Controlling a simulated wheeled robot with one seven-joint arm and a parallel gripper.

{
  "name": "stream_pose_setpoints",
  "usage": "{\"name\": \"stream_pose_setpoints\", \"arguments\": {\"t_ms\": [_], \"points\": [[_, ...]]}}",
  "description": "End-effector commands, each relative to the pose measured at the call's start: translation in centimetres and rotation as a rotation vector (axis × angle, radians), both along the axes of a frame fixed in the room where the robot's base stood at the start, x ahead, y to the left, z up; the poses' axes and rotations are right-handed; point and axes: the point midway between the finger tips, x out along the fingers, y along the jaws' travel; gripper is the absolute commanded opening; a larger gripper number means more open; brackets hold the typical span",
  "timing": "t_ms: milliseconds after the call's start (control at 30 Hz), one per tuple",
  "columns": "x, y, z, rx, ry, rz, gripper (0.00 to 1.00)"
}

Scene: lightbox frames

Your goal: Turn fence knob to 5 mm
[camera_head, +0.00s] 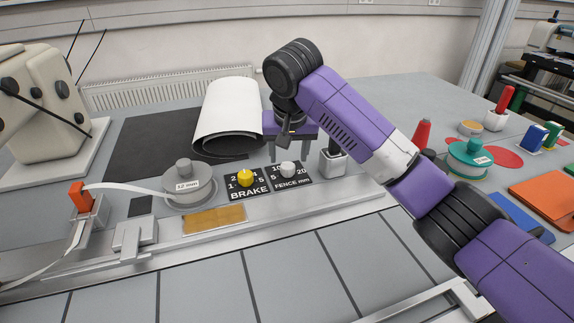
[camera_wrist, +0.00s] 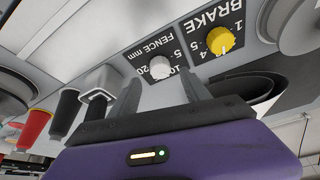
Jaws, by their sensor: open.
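The white fence knob (camera_head: 289,169) sits on a black dial plate marked FENCE mm, with 5, 10 and 20 around it. It also shows in the wrist view (camera_wrist: 160,67), between and just beyond my fingertips. Where its pointer stands is too small to read. My gripper (camera_head: 291,153) is open and empty, with its fingers pointing down close to the knob. In the wrist view the two fingers of my gripper (camera_wrist: 162,84) stand on either side of the knob, with clear gaps and no contact visible.
The yellow brake knob (camera_head: 244,177) is close beside on the left, on its own plate. A white roll (camera_head: 228,118) lies behind. A grey 12 mm reel (camera_head: 187,188) is farther left. The front panels are clear.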

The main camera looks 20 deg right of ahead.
Motion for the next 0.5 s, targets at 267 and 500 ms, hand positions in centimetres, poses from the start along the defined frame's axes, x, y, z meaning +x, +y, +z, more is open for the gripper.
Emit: {"name": "stream_pose_setpoints", "arguments": {"t_ms": [267, 500], "points": [[1.5, -0.4, -3.7, 0.001, 0.002, 0.000, 0.55], [1.9, -0.5, -4.8, 0.001, 0.001, 0.001, 0.55]]}}
